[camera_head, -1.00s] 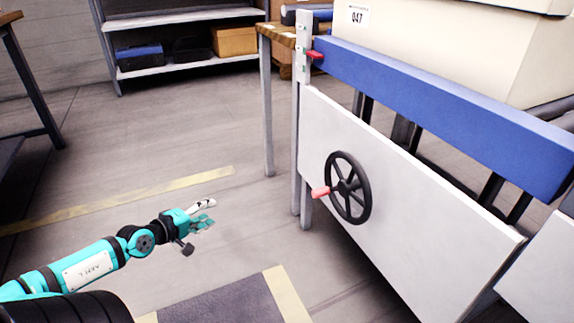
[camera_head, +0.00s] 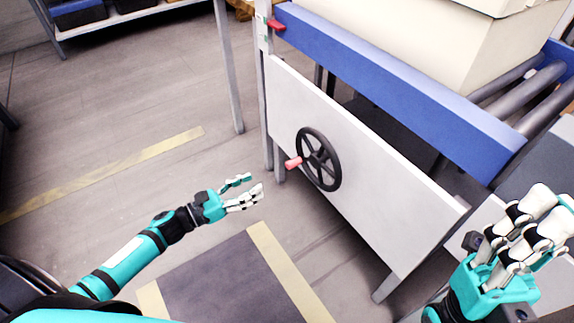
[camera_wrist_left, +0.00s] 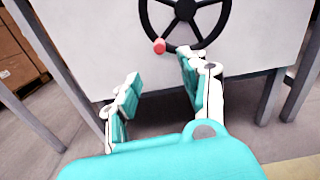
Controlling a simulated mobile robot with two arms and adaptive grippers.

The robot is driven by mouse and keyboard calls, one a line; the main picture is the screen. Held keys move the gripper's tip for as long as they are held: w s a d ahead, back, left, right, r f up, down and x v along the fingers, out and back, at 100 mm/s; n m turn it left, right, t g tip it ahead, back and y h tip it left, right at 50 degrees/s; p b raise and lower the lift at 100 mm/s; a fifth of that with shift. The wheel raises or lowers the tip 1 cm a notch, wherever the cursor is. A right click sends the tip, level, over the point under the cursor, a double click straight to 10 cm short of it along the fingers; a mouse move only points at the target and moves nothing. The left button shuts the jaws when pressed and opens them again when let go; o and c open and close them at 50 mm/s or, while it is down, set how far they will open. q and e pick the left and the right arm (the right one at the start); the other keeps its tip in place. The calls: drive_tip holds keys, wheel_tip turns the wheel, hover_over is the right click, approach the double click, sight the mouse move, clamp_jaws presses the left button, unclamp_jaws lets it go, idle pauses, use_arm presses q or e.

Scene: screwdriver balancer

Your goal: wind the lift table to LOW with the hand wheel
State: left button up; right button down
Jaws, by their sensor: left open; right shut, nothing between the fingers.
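The black hand wheel (camera_head: 318,160) is mounted on the white side panel of the lift table (camera_head: 360,180). Its red handle (camera_head: 293,163) sticks out at the wheel's left. In the left wrist view the wheel (camera_wrist_left: 185,10) and its red handle (camera_wrist_left: 159,46) are just ahead of the fingers. My left gripper (camera_head: 250,189) is open and empty, below and left of the handle, apart from it. It also shows in the left wrist view (camera_wrist_left: 158,85). My right gripper (camera_head: 535,215) is shut and empty at the lower right. A red pointer (camera_head: 276,25) sits at the table's left post.
A pale box (camera_head: 440,40) stands on the blue-edged table top (camera_head: 400,85). A dark mat (camera_head: 230,285) with yellow edging lies on the floor. A shelf (camera_head: 120,18) stands at the back left. The floor left of the table is clear.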

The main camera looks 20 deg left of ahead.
sight(287, 167)
use_arm(q)
drive_tip(key=b+x, duration=0.2)
drive_tip(key=x, duration=0.9)
drive_tip(key=shift+w+d, duration=0.15)
drive_tip(key=shift+w, duration=0.1)
drive_tip(key=shift+w+d, duration=0.35)
drive_tip(key=shift+w, duration=0.05)
clamp_jaws()
